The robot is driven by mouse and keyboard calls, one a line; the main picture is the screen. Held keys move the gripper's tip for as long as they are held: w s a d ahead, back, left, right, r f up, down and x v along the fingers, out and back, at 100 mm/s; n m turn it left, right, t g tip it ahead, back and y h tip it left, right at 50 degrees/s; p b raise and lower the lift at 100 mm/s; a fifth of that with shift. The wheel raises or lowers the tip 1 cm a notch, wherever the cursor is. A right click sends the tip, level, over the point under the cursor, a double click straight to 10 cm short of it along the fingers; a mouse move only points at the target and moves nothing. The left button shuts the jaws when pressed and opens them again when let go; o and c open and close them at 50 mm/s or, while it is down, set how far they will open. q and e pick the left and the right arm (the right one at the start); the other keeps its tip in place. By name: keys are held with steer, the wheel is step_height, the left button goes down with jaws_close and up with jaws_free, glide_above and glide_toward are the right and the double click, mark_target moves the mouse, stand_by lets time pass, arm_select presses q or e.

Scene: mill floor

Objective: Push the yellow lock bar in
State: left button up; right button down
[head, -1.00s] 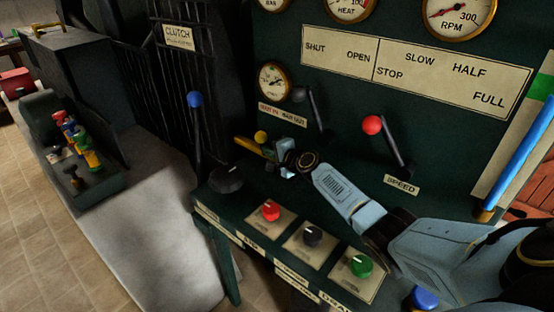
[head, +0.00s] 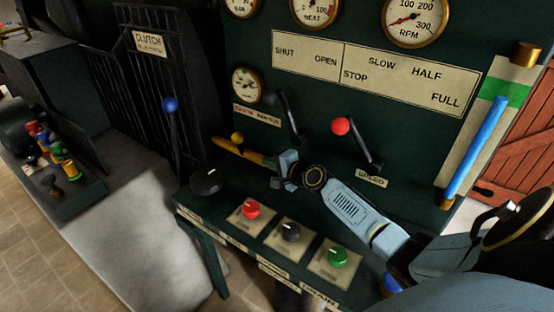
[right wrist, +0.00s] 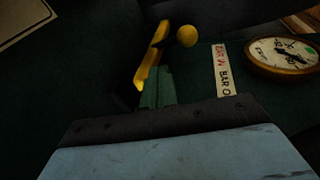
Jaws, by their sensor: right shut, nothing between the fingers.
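The yellow lock bar (head: 238,150) sticks out to the left along the dark green panel, below a small round yellow knob (head: 237,137). My right gripper (head: 279,161) is shut and empty at the bar's right end, in front of the panel. In the right wrist view the bar (right wrist: 150,62) and the knob (right wrist: 187,36) are ahead of the shut fingers (right wrist: 157,90). I cannot tell whether the fingertips touch the bar. The bar's right end is partly hidden by the gripper. My left gripper is not in view.
A red-knobbed lever (head: 341,127) and a dark lever (head: 289,111) stand close above my right gripper. Below are a black knob (head: 206,180) and red (head: 251,209), black (head: 291,232) and green (head: 338,257) dials. A blue-knobbed lever (head: 170,105) rises at left.

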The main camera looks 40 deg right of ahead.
steer(key=shift+v, duration=1.1)
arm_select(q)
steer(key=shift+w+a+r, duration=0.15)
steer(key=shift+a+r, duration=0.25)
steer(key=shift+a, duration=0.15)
arm_select(e)
steer(key=shift+s, duration=0.35)
